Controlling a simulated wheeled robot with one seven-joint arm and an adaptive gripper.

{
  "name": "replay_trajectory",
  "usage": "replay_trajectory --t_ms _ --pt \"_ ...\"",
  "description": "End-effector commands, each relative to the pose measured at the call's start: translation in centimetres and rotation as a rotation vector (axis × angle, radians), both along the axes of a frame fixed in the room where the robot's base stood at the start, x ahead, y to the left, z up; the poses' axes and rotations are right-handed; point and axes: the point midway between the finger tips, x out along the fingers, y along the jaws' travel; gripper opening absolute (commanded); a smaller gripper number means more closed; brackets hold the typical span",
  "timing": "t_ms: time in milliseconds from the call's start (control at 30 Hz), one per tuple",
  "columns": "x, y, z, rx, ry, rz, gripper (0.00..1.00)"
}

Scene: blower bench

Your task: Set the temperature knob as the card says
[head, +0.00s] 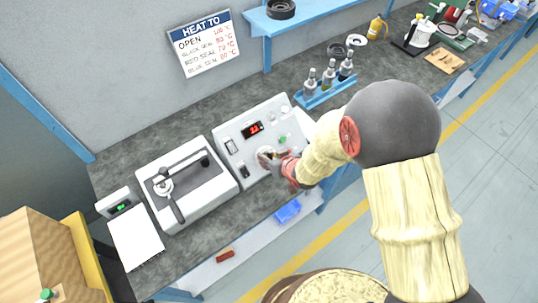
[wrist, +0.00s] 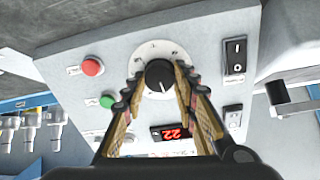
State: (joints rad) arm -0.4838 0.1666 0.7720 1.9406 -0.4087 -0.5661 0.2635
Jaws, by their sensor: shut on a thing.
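The temperature knob (wrist: 158,76) is black, on a pale numbered dial of the grey control box (head: 227,130). In the wrist view my gripper (wrist: 158,84) has its ridged fingers on both sides of the knob, shut on it. In the head view my gripper (head: 276,160) is at the box's front and partly hides the knob. The red display (head: 252,129) appears to read 22, as it does in the wrist view (wrist: 174,133). The wall card (head: 206,44) says HEAT TO, with lines for open and black, red and blue seals; its temperatures are too small to read surely.
The box also has a red button (wrist: 92,67), a green button (wrist: 107,101) and a black rocker switch (wrist: 236,54). A press-like device (head: 183,187) stands left of the box. A blue rack (head: 326,93) of bottles stands behind right.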

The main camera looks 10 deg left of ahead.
Motion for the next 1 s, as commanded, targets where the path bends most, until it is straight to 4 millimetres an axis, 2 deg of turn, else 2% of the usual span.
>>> replay_trajectory --t_ms 333,867,900,1000 --pt "-0.03 -0.05 -0.05 0.061 0.075 -0.096 0.04" --pt "-0.01 -0.05 -0.09 0.072 0.086 -0.112 0.04" --pt "0.0 -0.05 -0.08 0.071 0.086 -0.111 0.3" --pt "0.0 -0.05 -0.07 0.071 0.086 -0.111 0.36"
